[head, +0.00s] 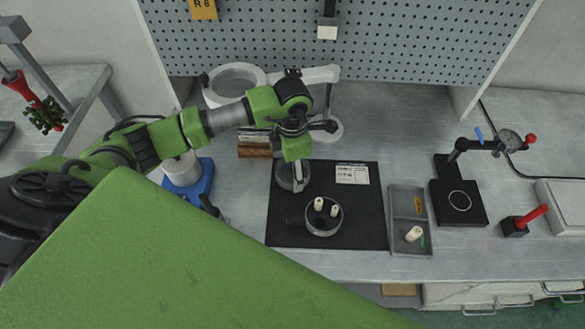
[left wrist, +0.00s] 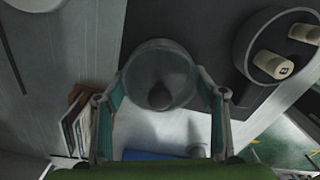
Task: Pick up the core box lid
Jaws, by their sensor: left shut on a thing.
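The core box lid is a round grey disc with a dark knob. It is in the head view (head: 289,181) at the top left of the black mat (head: 360,225), and in the left wrist view (left wrist: 150,62). My left gripper (head: 298,178) points down over it and is shut on it, with a finger on each side in the left wrist view (left wrist: 160,88). I cannot tell whether the lid touches the mat. The open round core box (head: 324,230) stands on the mat just below and right, with two pale cores (head: 319,204) inside. My right gripper is out of view.
A white label (head: 352,173) lies on the mat. A grey tray (head: 408,243) with one pale piece stands right of it, then a black block (head: 459,203) with a dial gauge. A ring magnifier (head: 235,78) is behind my arm.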

